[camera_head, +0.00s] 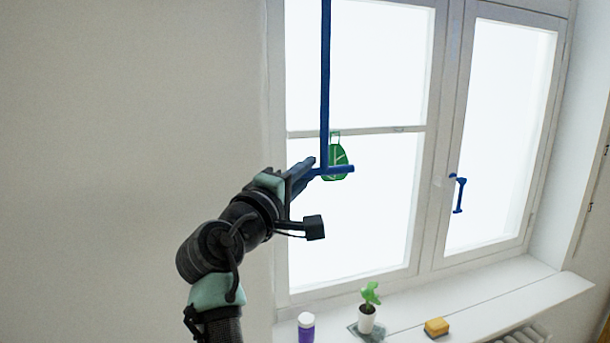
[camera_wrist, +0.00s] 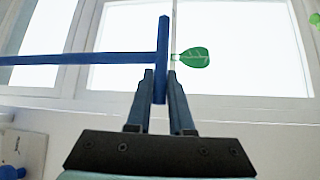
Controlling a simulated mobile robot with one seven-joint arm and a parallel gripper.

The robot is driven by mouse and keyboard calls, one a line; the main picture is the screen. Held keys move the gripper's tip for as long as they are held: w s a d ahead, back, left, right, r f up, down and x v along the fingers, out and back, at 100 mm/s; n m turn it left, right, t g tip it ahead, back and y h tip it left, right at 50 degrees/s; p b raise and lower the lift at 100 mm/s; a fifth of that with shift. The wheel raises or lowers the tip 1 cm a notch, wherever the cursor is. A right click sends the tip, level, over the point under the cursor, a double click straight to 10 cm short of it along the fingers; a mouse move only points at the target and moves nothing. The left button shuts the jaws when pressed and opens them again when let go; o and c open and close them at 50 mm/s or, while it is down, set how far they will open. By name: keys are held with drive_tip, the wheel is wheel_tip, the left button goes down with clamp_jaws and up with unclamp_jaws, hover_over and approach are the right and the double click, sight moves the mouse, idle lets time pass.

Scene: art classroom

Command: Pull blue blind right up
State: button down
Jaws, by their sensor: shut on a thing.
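A blue vertical rod (camera_head: 325,80) hangs in front of the left window pane and ends in a short blue crossbar (camera_head: 340,169), forming an upside-down T. No blind fabric shows; the rod's upper end is out of view. My gripper (camera_head: 312,169) reaches the crossbar from the lower left. In the wrist view my gripper (camera_wrist: 161,76) has a finger on each side of the crossbar (camera_wrist: 163,45) and is shut on it. The rod (camera_wrist: 80,58) runs off to the left there. A green leaf-shaped tag (camera_head: 338,160) shows just behind the bar; whether it is attached cannot be told.
The sill (camera_head: 480,302) below holds a white-and-purple bottle (camera_head: 306,328), a potted plant (camera_head: 367,316) and a yellow-brown sponge (camera_head: 437,327). A blue window handle (camera_head: 459,194) is on the right sash. The wall to the left is bare.

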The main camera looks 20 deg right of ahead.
drive_tip(key=shift+r, duration=0.5)
drive_tip(key=c, duration=1.2)
unclamp_jaws()
drive_tip(key=shift+c, duration=0.2)
drive_tip(key=o, duration=0.4)
drive_tip(key=shift+f, duration=0.1)
drive_tip(key=shift+o, duration=0.2)
drive_tip(key=shift+f, duration=0.1)
drive_tip(key=shift+s+a+f, duration=0.1)
drive_tip(key=shift+s+a, duration=0.05)
drive_tip(key=shift+a, duration=0.05)
drive_tip(key=b+v, duration=0.6)
drive_tip(key=v, duration=0.6)
drive_tip(key=shift+s, duration=0.25)
drive_tip(key=shift+a, duration=0.15)
